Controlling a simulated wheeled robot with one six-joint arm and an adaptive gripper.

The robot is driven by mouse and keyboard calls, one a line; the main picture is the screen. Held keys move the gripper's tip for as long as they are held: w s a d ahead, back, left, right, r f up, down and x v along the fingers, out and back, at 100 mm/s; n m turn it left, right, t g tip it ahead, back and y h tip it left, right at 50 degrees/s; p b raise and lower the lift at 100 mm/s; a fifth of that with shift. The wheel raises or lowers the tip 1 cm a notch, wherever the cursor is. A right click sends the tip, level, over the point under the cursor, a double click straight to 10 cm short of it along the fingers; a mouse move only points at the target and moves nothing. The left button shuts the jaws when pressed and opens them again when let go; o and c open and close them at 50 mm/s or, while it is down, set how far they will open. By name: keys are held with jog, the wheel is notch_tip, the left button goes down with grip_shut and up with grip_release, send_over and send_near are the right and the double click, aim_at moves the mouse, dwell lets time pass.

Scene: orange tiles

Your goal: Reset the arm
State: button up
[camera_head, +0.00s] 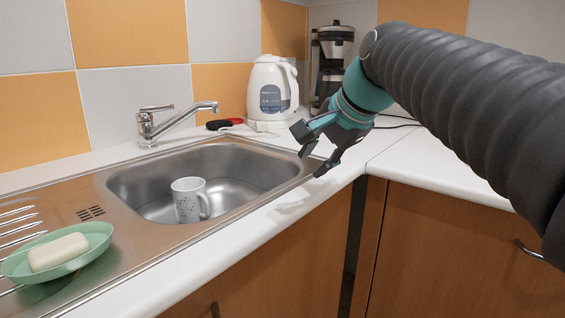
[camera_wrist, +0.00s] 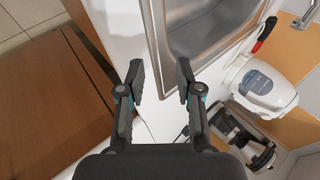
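My gripper (camera_head: 312,155) is open and empty. In the head view it hangs above the counter's front edge, just right of the sink, with its fingers pointing left and down. In the wrist view the two dark fingers of my gripper (camera_wrist: 160,75) stand apart with nothing between them. My arm, in a ribbed black sleeve, reaches in from the right side of the head view.
A speckled mug (camera_head: 188,203) stands in the steel sink (camera_head: 150,187). Soap (camera_head: 58,252) lies on a green dish (camera_head: 92,240). A white kettle (camera_head: 268,95) and a coffee maker (camera_head: 333,60) stand behind my gripper. The right counter (camera_head: 440,172) has free room.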

jog(key=s+d+f+n+h, duration=0.1)
jog(key=s+d+f+n, duration=0.2)
jog(key=s+f, duration=0.3)
jog(key=s+d+f+n+h+p, duration=0.1)
jog(key=s+d+f+n, duration=0.2)
jog(key=s+f, duration=0.4)
jog(key=s+d+f+n+g+h, duration=0.1)
jog(key=s+d+f+n+h, duration=0.1)
jog(key=s+f, duration=0.5)
notch_tip(320, 180, down, 4)
jog(key=shift+s+d+n+p, duration=0.2)
jog(key=shift+d+n+p, duration=0.1)
jog(key=shift+d+n, duration=0.4)
jog(key=shift+a, duration=0.1)
